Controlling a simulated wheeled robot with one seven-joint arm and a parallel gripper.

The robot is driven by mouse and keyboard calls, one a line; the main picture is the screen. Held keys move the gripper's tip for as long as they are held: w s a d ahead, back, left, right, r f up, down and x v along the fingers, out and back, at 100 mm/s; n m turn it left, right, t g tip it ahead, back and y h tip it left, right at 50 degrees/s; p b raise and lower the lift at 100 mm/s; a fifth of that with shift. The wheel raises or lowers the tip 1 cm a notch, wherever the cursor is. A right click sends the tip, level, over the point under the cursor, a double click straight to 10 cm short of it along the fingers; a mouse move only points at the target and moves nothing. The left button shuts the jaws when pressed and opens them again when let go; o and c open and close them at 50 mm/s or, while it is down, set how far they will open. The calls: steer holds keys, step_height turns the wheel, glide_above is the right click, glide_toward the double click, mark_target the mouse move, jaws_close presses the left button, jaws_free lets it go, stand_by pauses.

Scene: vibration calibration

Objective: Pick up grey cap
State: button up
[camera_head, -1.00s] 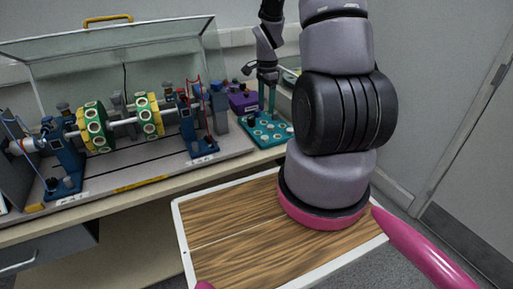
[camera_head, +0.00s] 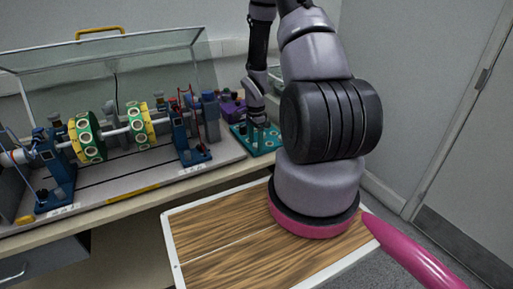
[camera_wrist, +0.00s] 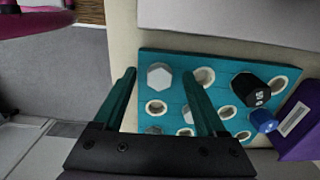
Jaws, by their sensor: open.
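A light grey hexagonal cap (camera_wrist: 160,76) stands at the upper left of the teal holed board (camera_wrist: 215,75) in the wrist view. Smaller grey pieces sit lower on the board, one (camera_wrist: 187,114) close to my right finger. My gripper (camera_wrist: 159,78) is open and empty, with its teal fingers on either side of the light grey cap in the picture. I cannot tell the height of the fingertips above the board. In the head view my gripper (camera_head: 257,130) is over the teal board (camera_head: 270,141), and the grey cap cannot be made out there.
A black cap (camera_wrist: 250,89) and a blue cap (camera_wrist: 263,120) stand right on the board. A purple box (camera_wrist: 300,125) adjoins it. The rotor rig (camera_head: 120,135) with green and yellow discs stands left on the bench. A glass cover (camera_head: 110,65) rises behind it.

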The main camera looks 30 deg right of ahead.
steer(key=shift+f, duration=0.2)
jaws_close()
steer(key=shift+r, duration=0.15)
